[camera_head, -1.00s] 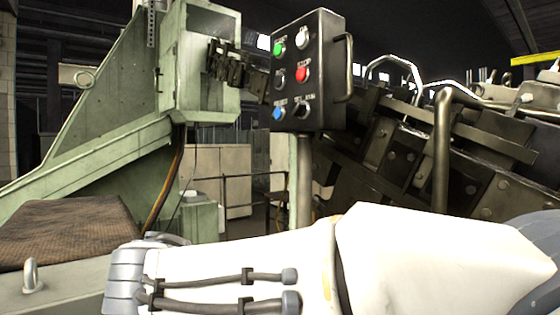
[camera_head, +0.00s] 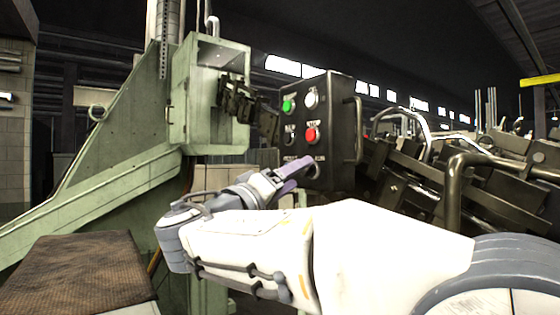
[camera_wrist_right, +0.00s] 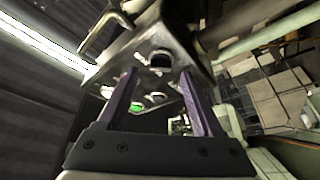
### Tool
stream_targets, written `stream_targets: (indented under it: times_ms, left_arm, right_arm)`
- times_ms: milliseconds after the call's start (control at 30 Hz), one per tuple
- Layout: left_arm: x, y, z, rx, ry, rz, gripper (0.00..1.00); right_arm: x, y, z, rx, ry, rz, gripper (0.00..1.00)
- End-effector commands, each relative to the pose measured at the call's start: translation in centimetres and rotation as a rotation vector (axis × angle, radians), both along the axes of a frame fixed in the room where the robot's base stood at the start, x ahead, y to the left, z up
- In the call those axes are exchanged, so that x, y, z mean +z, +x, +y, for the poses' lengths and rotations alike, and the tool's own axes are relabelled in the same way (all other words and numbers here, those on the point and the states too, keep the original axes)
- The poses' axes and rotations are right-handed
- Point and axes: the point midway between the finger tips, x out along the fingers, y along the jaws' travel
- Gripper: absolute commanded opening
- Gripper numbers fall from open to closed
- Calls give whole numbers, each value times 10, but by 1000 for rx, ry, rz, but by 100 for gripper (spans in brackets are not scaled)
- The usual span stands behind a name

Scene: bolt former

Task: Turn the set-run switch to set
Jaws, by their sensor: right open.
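The black control box (camera_head: 340,125) shows green, white and red buttons on its face in the head view. The set-run switch seems to be the dark round knob (camera_wrist_right: 159,60) beyond the fingertips in the right wrist view. In the head view the lower row of the panel is partly hidden by my right gripper (camera_head: 303,170), and the knob's setting cannot be read. My right gripper is open, with its two purple fingers pointing at the lower part of the panel. Nothing is seen between them, and contact cannot be told. My left gripper is not in view.
A green machine frame (camera_head: 120,160) with an open housing (camera_head: 215,100) stands left of the box. A dark jointed bracket (camera_head: 245,105) sits between housing and box. A bent handle (camera_head: 358,130) is on the box's right side. Dark machinery (camera_head: 480,190) fills the right.

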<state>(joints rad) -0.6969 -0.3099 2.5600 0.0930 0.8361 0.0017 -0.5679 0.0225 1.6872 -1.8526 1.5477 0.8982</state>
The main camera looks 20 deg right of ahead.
Motion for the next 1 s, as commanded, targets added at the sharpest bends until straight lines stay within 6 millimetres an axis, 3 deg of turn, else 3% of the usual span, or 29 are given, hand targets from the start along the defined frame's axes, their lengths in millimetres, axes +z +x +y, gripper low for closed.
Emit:
stream_targets:
  times_ms: [100,467,500,667,1000]
  left_arm:
    - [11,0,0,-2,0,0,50]
    - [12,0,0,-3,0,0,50]
    - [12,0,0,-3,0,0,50]
    - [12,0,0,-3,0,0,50]
    - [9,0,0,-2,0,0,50]
  right_arm:
    - [6,8,-11,-3,0,1,68]
    - [4,12,-16,1,0,2,68]
    - [4,12,-16,1,0,2,64]
    - [4,12,-15,2,1,3,2]
    - [4,12,-16,1,-9,29,0]
